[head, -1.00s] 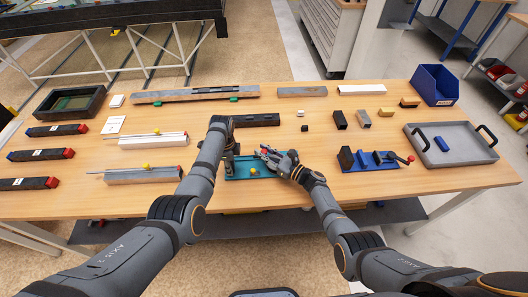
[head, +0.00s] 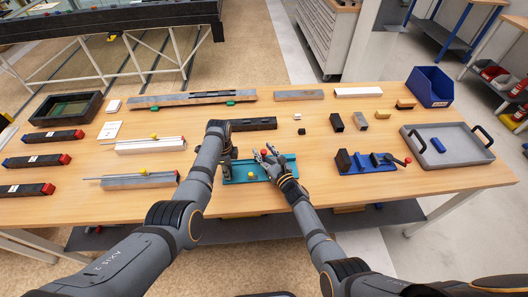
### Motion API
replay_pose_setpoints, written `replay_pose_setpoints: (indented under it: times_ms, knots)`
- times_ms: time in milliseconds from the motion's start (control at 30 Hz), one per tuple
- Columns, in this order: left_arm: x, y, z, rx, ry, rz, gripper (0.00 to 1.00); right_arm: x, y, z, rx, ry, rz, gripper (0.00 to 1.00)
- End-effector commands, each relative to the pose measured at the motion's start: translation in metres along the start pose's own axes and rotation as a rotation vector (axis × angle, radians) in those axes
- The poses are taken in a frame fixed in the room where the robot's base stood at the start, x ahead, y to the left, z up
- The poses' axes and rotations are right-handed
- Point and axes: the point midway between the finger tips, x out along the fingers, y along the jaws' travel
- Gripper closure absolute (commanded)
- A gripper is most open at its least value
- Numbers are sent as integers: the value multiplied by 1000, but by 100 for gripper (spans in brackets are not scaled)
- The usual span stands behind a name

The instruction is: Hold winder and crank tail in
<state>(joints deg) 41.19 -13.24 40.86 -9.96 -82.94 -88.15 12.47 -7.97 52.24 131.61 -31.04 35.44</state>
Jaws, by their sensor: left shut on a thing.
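The winder, a teal bench piece (head: 240,180), lies near the table's front edge, in the middle. A small yellow ball (head: 250,175) sits on its front side, and a small red knob (head: 263,151) shows at its back. My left gripper (head: 228,160) is shut on the winder's left end; my own wrist hides much of the grip. My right gripper (head: 267,153) is over the winder's right part with its fingers apart, close to the red knob. I cannot tell whether it touches the knob. The tail is too small or hidden to make out.
A blue fixture (head: 370,162) with a crank handle stands to the right, beside a grey tray (head: 470,155). A dark bar (head: 252,124) lies just behind the winder. Pale rails (head: 150,145) lie to the left. The table between winder and blue fixture is clear.

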Motion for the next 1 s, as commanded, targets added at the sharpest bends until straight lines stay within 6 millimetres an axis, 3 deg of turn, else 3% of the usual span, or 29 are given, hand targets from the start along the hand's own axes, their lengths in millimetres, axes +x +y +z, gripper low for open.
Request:
replay_pose_setpoints:
  times_ms: [300,700,833,1000]
  knots:
    - [1,1,1,0,-3,3,100,-8,0,-1,1,-1,0,54]
    - [2,1,1,0,-3,3,100,-96,0,-1,1,1,0,54]
    - [2,1,1,0,-3,3,100,-114,0,-1,0,1,0,54]
    - [2,1,1,0,-3,4,100,-121,0,0,0,-1,0,54]
